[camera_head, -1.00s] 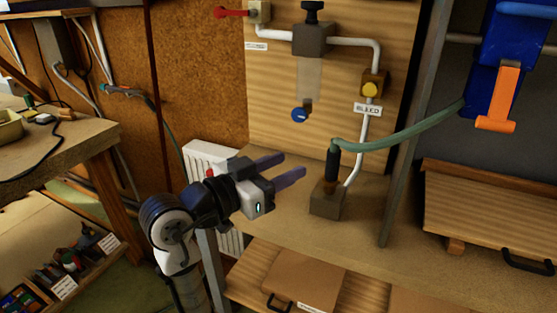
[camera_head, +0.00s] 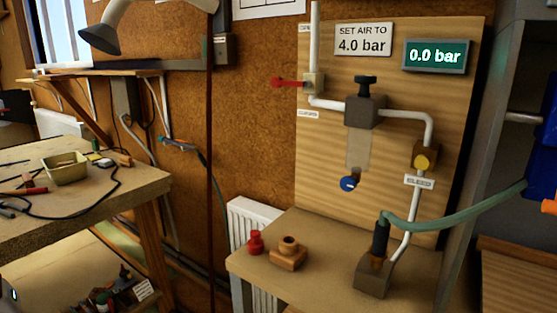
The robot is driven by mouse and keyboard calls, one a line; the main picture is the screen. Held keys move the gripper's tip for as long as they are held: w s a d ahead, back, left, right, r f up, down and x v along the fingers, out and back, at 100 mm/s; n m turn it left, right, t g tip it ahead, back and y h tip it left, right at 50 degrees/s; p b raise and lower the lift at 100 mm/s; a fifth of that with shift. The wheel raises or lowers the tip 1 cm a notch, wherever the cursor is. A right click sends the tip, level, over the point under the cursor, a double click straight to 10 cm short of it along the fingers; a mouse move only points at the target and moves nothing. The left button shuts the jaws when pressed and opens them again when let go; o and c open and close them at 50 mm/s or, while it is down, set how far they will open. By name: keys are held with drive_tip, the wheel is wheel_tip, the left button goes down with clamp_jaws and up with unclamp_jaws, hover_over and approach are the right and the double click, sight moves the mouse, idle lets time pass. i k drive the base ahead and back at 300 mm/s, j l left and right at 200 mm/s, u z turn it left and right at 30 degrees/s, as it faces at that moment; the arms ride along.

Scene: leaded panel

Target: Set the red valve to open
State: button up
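The red valve lever (camera_head: 290,83) points left, level, across the upright white pipe. It joins a pale valve body (camera_head: 314,83) at the upper left of the wooden panel (camera_head: 455,140). A small label (camera_head: 304,27) above and another (camera_head: 308,114) below the lever are too small to read surely. A green display (camera_head: 436,56) reads 0.0 bar, beside a sign (camera_head: 363,39) saying "SET AIR TO 4.0 bar". My gripper's fingers are outside the picture. Only a dark sliver with a small light, probably part of my gripper, shows at the bottom left corner.
A regulator with a black knob (camera_head: 366,86), a blue knob (camera_head: 347,183) and a yellow bleed knob (camera_head: 422,162) are on the panel. The bench below holds a red piece (camera_head: 256,242), a wooden piece (camera_head: 288,254) and a hose connector (camera_head: 380,238). Space left of the lever looks clear.

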sight(277, 82)
drive_tip(key=i, duration=1)
